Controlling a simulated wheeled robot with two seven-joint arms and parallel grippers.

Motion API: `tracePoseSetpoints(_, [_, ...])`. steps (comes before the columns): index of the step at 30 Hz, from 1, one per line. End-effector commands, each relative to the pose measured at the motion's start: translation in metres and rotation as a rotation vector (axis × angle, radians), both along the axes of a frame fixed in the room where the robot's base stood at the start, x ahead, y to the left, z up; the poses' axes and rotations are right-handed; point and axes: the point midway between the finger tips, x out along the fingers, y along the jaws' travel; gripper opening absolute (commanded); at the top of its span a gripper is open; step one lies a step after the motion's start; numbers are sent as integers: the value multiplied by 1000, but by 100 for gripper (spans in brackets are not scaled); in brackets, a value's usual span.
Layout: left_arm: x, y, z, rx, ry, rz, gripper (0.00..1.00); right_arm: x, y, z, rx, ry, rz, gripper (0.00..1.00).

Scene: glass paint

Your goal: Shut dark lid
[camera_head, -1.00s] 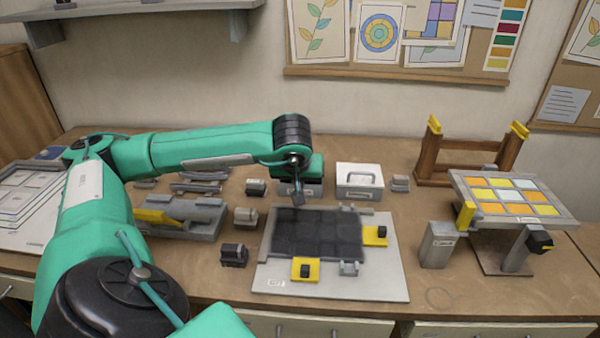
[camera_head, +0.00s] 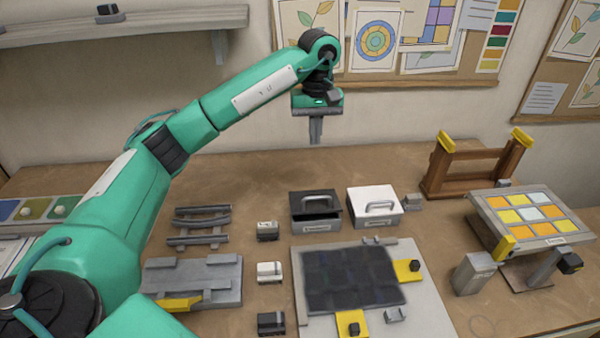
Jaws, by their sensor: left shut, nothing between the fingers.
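A dark box (camera_head: 316,224) with a label on its front stands at the middle of the bench. Its dark lid (camera_head: 300,199) with a grey handle is at the top of the box; I cannot tell whether it sits fully closed. My left gripper (camera_head: 316,138) is shut and empty, pointing down. It hangs well above the dark box and apart from it, against the wall behind in the picture. My right gripper is not in view.
A white box (camera_head: 376,208) with a handle stands just right of the dark box. In front lies a board (camera_head: 428,308) with a dark panel (camera_head: 350,278) and yellow clamps. Small blocks and grey racks (camera_head: 200,225) lie left. A wooden stand (camera_head: 470,158) and tilted coloured panel (camera_head: 528,210) stand right.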

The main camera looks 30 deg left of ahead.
Motion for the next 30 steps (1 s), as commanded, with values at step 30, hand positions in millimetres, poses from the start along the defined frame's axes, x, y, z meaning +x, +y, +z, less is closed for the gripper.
tracePoseSetpoints(30, [-27,-18,-123,1,-1,0,0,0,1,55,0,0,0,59])
